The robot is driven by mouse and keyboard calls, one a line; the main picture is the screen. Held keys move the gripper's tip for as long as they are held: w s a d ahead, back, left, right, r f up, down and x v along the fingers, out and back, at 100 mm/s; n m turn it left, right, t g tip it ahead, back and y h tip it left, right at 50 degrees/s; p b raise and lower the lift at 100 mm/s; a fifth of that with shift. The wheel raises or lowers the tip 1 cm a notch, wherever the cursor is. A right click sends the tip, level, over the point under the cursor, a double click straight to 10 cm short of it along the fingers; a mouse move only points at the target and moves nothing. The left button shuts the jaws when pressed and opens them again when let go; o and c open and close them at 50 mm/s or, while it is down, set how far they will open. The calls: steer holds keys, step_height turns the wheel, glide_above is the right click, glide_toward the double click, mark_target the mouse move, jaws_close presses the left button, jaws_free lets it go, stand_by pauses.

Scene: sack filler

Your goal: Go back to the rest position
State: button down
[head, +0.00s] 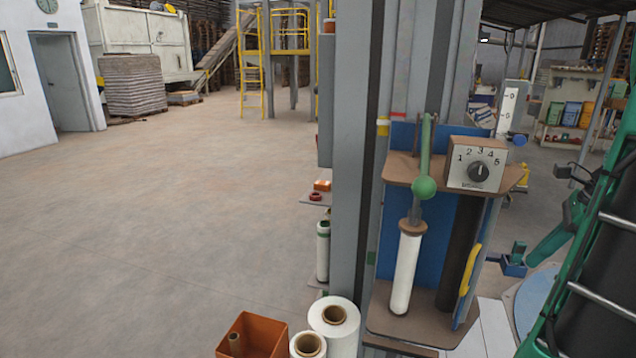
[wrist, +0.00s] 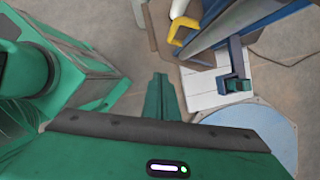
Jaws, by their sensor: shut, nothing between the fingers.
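My gripper (wrist: 160,80) shows in the wrist view as narrow green fingers pressed together, pointing up in the picture from the wide green housing. Nothing is held between them. The fingers stand over bare floor, apart from the white panel (wrist: 203,88) and the blue bracket with a green part (wrist: 235,82) to their right. In the head view, green and black parts of my arm fill the right edge. The same blue bracket (head: 513,266) shows just left of them.
A post station with a dial box (head: 476,165), a green-knobbed lever (head: 424,187) and a white roll (head: 404,273) stands left of my arm. A yellow handle (head: 469,270) sticks out on its right side. A pale blue disc (head: 535,300) lies low. Open floor (head: 180,220) spreads left.

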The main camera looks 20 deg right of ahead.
steer(key=a+f+n+g+h, duration=0.1)
steer(key=a+n+g, duration=0.1)
steer(key=a+n, duration=1)
steer(key=s+a+f+n+g+h, duration=0.1)
steer(key=s+a+f+n, duration=0.2)
steer(key=s+a+n, duration=0.5)
steer(key=a+n, duration=0.1)
steer(key=n, duration=0.1)
steer(key=shift+f+n+g, duration=0.15)
steer(key=shift+n+g, duration=0.15)
steer(key=shift+n, duration=0.1)
steer(key=shift+a, duration=0.1)
